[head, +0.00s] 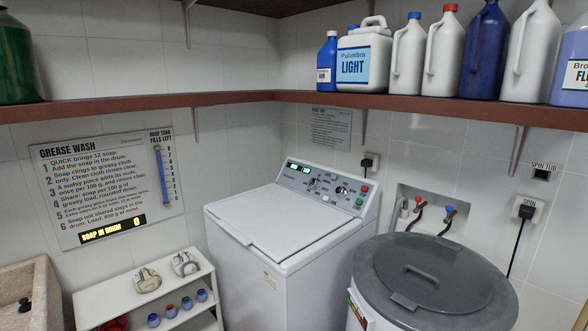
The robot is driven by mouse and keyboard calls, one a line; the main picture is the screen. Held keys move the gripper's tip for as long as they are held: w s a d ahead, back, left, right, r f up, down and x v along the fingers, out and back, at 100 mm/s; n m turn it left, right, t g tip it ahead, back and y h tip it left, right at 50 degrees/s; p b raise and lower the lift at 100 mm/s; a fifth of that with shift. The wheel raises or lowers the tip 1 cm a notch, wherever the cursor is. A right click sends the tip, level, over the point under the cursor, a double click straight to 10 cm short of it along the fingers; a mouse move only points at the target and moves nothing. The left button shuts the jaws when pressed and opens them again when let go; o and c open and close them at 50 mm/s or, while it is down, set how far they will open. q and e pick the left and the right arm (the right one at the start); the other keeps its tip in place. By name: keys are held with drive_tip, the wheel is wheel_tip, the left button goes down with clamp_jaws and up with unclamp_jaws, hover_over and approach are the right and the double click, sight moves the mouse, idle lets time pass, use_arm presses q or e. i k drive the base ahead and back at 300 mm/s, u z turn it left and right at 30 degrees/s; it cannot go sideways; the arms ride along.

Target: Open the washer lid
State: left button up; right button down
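The white top-loading washer (262,270) stands in the middle of the head view, against the back corner. Its flat white lid (270,222) is shut and lies level with the top. A control panel (328,187) with green displays, knobs and coloured buttons rises behind the lid. A small label is on the washer's front. Neither of my grippers shows in the head view.
A round tub with a dark grey lid (435,268) stands close on the right. A low white shelf (107,293) with small items is on the left, beside a stone basin (40,275). A brown wall shelf (420,106) holds several bottles above.

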sight(281, 222)
drive_tip(key=z, duration=0.4)
drive_tip(key=i, duration=1.15)
drive_tip(key=z, duration=0.05)
